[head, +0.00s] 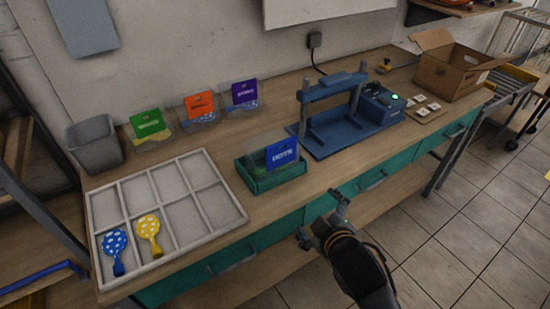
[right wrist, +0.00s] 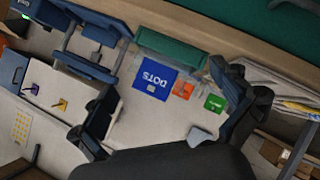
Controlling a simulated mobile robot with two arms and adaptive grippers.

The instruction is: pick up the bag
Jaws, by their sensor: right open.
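A clear bag with a blue label (head: 282,153) stands in a small green tray (head: 262,184) near the table's front edge. In the right wrist view its label reads DOTS (right wrist: 154,80), and the green tray (right wrist: 170,48) is beside it. My right gripper (head: 322,219) is open and empty, in front of the table edge, to the lower right of the tray and apart from the bag. Three more clear bags stand along the wall, with green (head: 148,123), orange (head: 200,105) and purple (head: 244,93) labels. My left gripper is out of view.
A grey bin (head: 94,143) stands at the back left. A blue press (head: 333,120) stands right of the green tray. A cardboard box (head: 452,75) is farther right.

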